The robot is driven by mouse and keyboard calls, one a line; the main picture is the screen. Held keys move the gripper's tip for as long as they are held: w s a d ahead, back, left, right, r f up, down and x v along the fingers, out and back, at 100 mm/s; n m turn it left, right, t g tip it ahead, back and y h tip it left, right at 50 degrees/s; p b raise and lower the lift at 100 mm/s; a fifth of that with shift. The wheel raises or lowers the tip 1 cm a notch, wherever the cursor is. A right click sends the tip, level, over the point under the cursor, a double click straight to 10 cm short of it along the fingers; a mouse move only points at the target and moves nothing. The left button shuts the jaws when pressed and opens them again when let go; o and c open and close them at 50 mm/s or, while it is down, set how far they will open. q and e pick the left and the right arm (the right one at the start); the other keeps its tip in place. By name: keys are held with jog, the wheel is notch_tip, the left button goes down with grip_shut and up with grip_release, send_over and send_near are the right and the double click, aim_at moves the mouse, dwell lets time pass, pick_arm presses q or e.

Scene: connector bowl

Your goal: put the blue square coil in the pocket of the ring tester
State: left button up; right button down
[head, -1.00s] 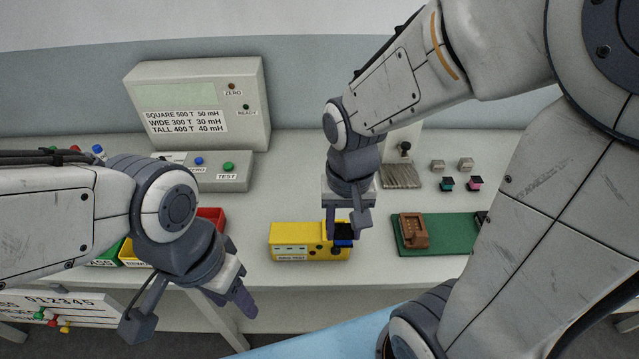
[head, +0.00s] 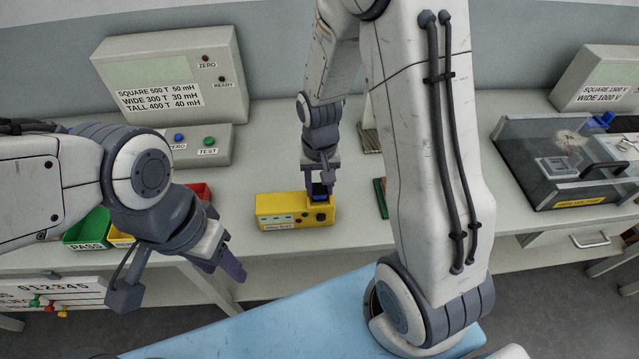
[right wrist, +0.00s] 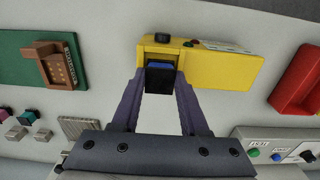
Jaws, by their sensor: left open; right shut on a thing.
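The blue square coil (right wrist: 161,67), blue with a black top, is between the fingers of my right gripper (right wrist: 160,85). It also shows in the head view (head: 319,193) at the right part of the yellow ring tester (head: 285,213). My right gripper (head: 319,180) is shut on the coil from above. The coil sits at or just over the tester's pocket; the fingers hide how deep it is. In the right wrist view the tester (right wrist: 220,68) lies just beyond the fingertips. My left gripper (head: 180,280) is open and empty, left of the tester near the table's front edge.
A grey meter (head: 170,80) with a button box (head: 198,146) stands at the back left. A green bin (head: 88,232) and other coloured bins are partly behind my left arm. A clear-lidded test box (head: 560,165) stands at the right. A green mat with a brown fixture (right wrist: 62,65) lies beside the tester.

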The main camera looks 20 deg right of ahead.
aim_at(319, 190)
jog(key=shift+f, duration=0.1)
jog(key=shift+c, duration=2.1)
grip_release()
notch_tip(319, 190, up, 12)
jog(key=s+a+r+n, duration=0.1)
jog(key=s+a+n, duration=0.4)
jog(key=s, duration=0.4)
jog(key=s+a+r+n+y, duration=0.1)
jog(key=s+a+n, duration=0.4)
jog(key=s+a, duration=0.2)
jog(key=shift+s+a+r+n, duration=0.25)
jog(key=shift+s+n, duration=0.05)
jog(key=shift+s, duration=0.8)
